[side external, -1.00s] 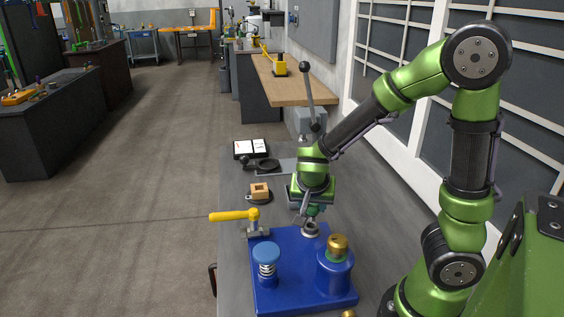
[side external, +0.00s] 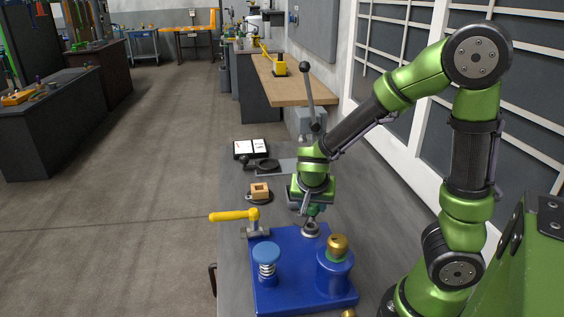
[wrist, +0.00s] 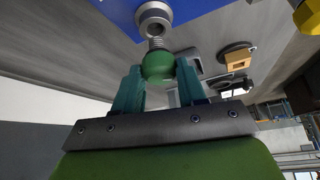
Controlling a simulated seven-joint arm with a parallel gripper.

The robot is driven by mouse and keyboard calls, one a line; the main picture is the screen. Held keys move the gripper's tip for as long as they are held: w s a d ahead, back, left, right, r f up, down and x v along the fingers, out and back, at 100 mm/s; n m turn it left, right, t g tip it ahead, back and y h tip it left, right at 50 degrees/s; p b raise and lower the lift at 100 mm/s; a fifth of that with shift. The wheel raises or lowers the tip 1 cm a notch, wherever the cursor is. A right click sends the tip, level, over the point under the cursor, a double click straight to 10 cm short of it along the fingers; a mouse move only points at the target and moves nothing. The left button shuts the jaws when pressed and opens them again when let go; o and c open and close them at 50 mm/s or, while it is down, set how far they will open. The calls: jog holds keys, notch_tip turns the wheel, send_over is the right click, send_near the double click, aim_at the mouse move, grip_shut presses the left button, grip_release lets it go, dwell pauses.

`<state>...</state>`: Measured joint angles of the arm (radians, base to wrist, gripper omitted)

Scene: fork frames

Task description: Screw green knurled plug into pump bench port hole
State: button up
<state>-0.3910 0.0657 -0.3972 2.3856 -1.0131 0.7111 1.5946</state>
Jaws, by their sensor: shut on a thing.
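The green plug (wrist: 158,66) is held between the two fingers of my gripper (wrist: 159,82) in the wrist view. Its threaded end points at the grey ring of the port (wrist: 153,20) on the blue pump bench (wrist: 115,9). The thread tip is at or very near the port's mouth; I cannot tell whether it is inside. In the side view my gripper (side external: 312,208) is above the port (side external: 310,229) at the back of the blue pump bench (side external: 285,295). The plug is mostly hidden there by the fingers.
A blue spring-loaded button (side external: 266,254) and a brass-topped blue post (side external: 338,246) stand on the bench near the port. A yellow-handled valve (side external: 234,215) sits at its left edge. A wooden block (side external: 259,192) and a white-paged booklet (side external: 250,148) lie farther back.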

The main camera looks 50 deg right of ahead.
jog(key=shift+f, duration=1.45)
jog(key=o, duration=1.2)
jog(key=shift+c, duration=0.2)
jog(key=v, duration=1.7)
jog(key=shift+w, duration=0.1)
